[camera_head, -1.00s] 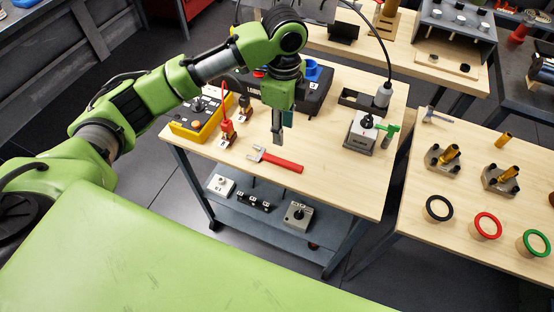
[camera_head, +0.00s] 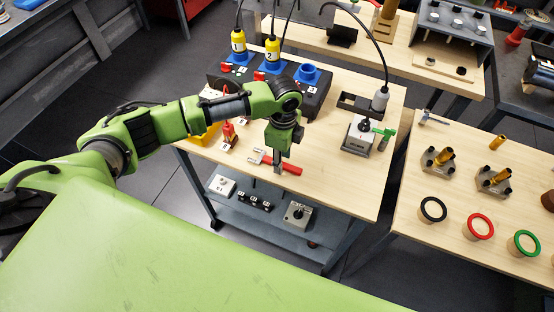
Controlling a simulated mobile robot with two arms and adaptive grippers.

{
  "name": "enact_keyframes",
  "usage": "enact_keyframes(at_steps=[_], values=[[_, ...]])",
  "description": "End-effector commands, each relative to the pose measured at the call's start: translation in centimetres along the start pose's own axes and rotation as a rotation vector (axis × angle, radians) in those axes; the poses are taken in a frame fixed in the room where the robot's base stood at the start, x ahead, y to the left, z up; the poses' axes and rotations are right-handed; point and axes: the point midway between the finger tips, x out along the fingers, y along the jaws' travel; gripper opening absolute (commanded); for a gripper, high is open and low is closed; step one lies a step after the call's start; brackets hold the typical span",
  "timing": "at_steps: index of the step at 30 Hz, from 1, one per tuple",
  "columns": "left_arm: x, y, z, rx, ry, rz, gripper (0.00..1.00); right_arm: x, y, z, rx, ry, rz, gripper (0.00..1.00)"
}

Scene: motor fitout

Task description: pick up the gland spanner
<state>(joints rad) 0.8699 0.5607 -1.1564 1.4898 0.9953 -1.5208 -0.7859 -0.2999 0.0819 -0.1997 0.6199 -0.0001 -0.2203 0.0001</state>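The gland spanner (camera_head: 291,168), with a red handle and a grey open-ended jaw, lies flat near the front edge of the wooden workbench (camera_head: 335,187). My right gripper is not in view.
A dark box with blue sockets and yellow plugs (camera_head: 308,74) stands behind my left gripper. A grey block (camera_head: 359,137) with a green-handled tool is to the right. The bench is clear between spanner and block. A second table (camera_head: 458,212) holds rings and brass fittings.

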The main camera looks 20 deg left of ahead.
Motion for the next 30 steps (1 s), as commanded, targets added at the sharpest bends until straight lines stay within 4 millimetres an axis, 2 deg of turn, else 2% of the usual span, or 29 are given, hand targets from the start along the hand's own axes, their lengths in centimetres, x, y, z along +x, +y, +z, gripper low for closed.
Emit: enact_keyframes(at_steps=[3, 10, 14, 25, 30], values=[[0.84, 0.01, -0.03, 0.001, 0.0, 0.0, 0.35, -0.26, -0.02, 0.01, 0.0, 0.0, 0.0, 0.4], [1.03, -0.01, -0.01, 0.001, 0.0, -0.001, 0.35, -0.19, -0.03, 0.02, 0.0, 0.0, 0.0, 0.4], [1.01, 0.0, 0.0, 0.001, 0.0, -0.001, 0.01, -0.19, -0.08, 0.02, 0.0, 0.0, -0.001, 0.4], [0.89, -0.05, 0.01, 0.001, 0.0, -0.002, 0.0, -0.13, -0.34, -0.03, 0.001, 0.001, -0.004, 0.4], [0.12, -0.1, 0.01, 0.0, 0.001, -0.003, 0.0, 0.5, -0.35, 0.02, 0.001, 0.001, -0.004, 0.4]])
